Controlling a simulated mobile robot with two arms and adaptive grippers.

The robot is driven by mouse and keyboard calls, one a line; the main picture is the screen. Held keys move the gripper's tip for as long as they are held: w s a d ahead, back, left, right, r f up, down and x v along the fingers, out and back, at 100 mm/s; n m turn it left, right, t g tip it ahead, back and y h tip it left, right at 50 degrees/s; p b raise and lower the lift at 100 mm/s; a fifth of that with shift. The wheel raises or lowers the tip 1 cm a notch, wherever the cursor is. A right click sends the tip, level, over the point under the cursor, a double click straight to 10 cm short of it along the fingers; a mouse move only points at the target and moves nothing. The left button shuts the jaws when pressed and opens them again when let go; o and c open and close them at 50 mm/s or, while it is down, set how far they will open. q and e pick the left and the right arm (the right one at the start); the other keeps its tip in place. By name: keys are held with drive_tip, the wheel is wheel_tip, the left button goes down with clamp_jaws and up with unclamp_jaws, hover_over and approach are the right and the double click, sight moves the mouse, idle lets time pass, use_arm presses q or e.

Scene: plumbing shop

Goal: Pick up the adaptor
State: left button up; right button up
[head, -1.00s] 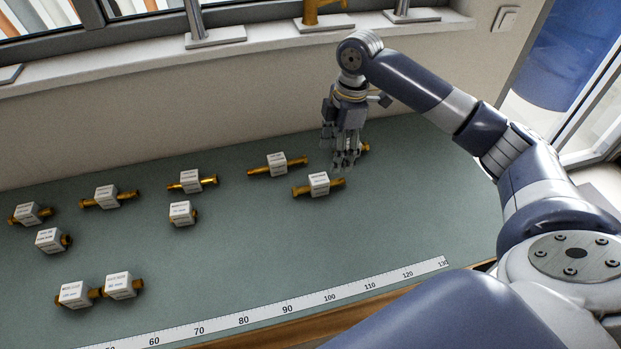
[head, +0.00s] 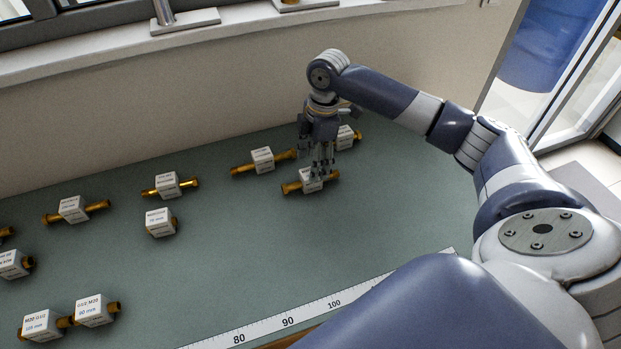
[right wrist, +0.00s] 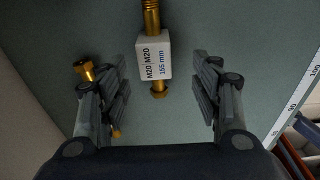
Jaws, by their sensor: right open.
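A brass adaptor (head: 292,188) with a white label block lies on the green worktop, partly hidden behind my right gripper's fingers in the head view. In the right wrist view this adaptor (right wrist: 153,55) carries a label reading M20 M20 155 mm. My right gripper (head: 319,172) points down at it from above. Its two fingers are spread in the right wrist view (right wrist: 160,84), one on each side of the adaptor's line, with clear space to both. The gripper holds nothing. My left gripper is not in view.
Another labelled adaptor (head: 346,137) lies just behind and right of the gripper, and one (head: 262,160) lies to the left. Several more are spread over the left worktop. A ruler strip (head: 290,321) runs along the front edge. The middle of the worktop (head: 235,250) is clear.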

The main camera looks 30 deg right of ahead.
drive_tip(key=f, duration=0.1)
drive_tip(key=f+p, duration=0.1)
drive_tip(key=f, duration=0.3)
drive_tip(key=shift+w+a+p, duration=0.1)
drive_tip(key=shift+w+p, duration=0.25)
drive_tip(key=shift+f, duration=0.45)
drive_tip(key=shift+c, duration=0.4)
drive_tip(key=c, duration=1.2)
